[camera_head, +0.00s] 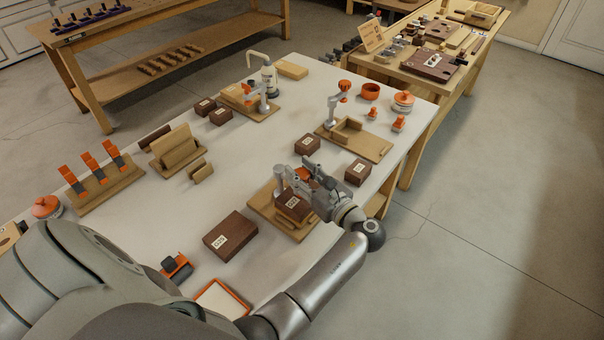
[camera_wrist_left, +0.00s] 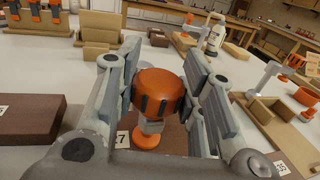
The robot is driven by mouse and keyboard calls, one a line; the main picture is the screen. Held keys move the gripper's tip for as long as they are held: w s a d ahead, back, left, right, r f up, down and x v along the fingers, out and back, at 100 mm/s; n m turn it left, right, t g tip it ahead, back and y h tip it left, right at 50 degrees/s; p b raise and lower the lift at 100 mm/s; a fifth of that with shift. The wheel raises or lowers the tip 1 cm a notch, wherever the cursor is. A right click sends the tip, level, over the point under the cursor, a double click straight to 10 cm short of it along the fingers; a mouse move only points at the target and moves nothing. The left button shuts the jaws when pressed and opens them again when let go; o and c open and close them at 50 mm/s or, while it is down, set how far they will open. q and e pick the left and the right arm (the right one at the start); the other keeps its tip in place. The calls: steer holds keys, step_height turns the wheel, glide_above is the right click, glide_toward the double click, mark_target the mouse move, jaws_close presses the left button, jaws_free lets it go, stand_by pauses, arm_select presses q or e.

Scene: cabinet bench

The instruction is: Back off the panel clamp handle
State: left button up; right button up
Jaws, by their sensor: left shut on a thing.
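The clamp handle is a round orange knob (camera_wrist_left: 160,92) with dark grips. In the left wrist view it sits between the two fingers of my left gripper (camera_wrist_left: 158,85), which is shut on it. Below the knob are a grey stem and an orange foot (camera_wrist_left: 147,138) over a labelled brown block. In the head view my left gripper (camera_head: 302,178) covers most of the knob. The clamp's grey post (camera_head: 280,180) stands on a wooden base (camera_head: 262,206) that carries the brown block (camera_head: 293,209). Whether the foot touches the block is unclear. My right gripper is not in view.
A larger brown block (camera_head: 230,235) lies left of the base, and a small one (camera_head: 357,172) lies to its right. Another clamp station (camera_head: 376,146) stands behind. A wooden rack (camera_head: 100,192) with orange-handled pieces is at the left.

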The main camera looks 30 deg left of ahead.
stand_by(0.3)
arm_select(q)
steer(key=o, duration=1)
steer(key=shift+a, duration=0.1)
steer(key=shift+m+t, duration=0.3)
steer(key=shift+t, duration=0.2)
